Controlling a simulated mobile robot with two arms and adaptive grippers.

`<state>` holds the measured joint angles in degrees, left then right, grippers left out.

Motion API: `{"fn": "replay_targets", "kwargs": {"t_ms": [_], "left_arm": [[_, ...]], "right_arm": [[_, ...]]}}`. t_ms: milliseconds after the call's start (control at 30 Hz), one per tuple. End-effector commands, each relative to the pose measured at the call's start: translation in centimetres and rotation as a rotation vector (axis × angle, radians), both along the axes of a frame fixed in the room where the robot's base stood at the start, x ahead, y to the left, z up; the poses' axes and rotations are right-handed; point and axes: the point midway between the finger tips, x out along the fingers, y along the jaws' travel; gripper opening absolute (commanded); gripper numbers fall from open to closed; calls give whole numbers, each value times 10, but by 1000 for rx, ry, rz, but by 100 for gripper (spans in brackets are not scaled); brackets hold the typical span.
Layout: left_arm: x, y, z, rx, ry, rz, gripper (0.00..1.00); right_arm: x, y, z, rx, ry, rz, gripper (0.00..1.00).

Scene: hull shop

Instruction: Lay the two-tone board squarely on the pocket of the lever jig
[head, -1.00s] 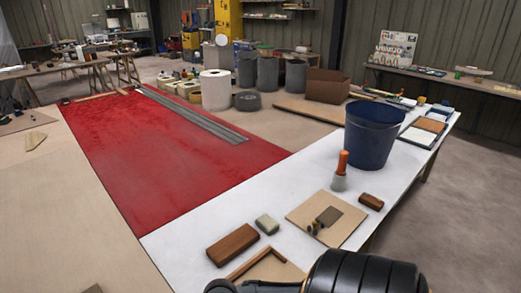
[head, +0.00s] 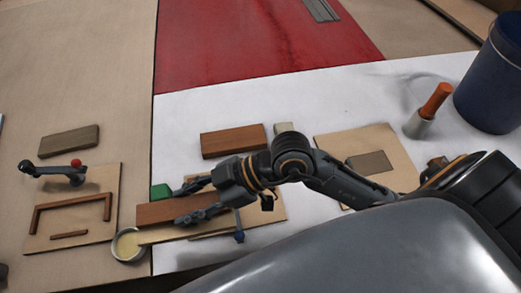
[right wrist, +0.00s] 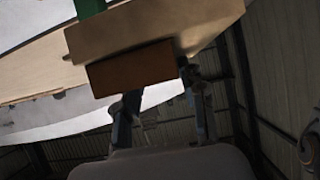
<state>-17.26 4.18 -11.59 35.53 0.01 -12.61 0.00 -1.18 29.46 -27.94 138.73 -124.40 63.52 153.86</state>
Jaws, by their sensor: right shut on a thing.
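The two-tone board (head: 170,212), brown along one side and pale tan along the other, is in my right gripper (head: 194,201). The gripper's fingers lie across its brown part. In the right wrist view the fingers (right wrist: 158,95) reach the board's brown part (right wrist: 135,68), with a tan surface beyond. The lever jig (head: 103,185) is at the left of the head view, a tan plate with brown strips framing its bare pocket (head: 75,217). Its dark lever (head: 52,172), with a red knob, lies across the plate's far end. The board is right of the jig, apart from it. My left gripper is not in view.
A round tin (head: 128,246) and a green block (head: 160,192) are near the held board. A grey-brown block (head: 68,142) lies behind the jig. A brown block (head: 233,140), another plate (head: 335,145), an orange-handled tool (head: 430,108) and a blue bucket (head: 490,85) stand right.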

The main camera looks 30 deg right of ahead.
Motion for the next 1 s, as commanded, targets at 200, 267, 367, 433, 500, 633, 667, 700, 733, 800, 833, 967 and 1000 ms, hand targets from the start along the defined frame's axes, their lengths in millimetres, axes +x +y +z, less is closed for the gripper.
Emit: {"fn": "replay_targets", "kwargs": {"t_ms": [200,267,367,433,500,633,667,700,733,800,833,967,1000], "left_arm": [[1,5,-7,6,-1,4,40],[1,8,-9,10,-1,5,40],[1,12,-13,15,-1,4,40],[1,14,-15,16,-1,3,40],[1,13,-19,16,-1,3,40],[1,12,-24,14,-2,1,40],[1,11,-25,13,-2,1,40],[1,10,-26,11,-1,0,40],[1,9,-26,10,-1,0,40],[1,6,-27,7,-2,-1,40],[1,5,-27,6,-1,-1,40],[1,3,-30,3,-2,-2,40],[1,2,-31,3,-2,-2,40]], "right_arm": [[14,-22,-14,-5,0,-6,1],[22,-35,-21,-7,2,-6,1],[35,-56,-32,-5,1,-7,1],[44,-70,-40,-5,2,-6,1],[52,-82,-51,-1,4,-6,1],[61,-98,-74,2,3,-6,1],[63,-101,-78,2,2,-6,1],[65,-104,-82,2,1,-5,1],[67,-106,-84,2,1,-5,1],[69,-109,-88,3,-1,-3,1],[69,-110,-89,3,-1,-3,1],[74,-117,-101,1,0,-4,1],[74,-118,-107,4,3,-3,1]]}}
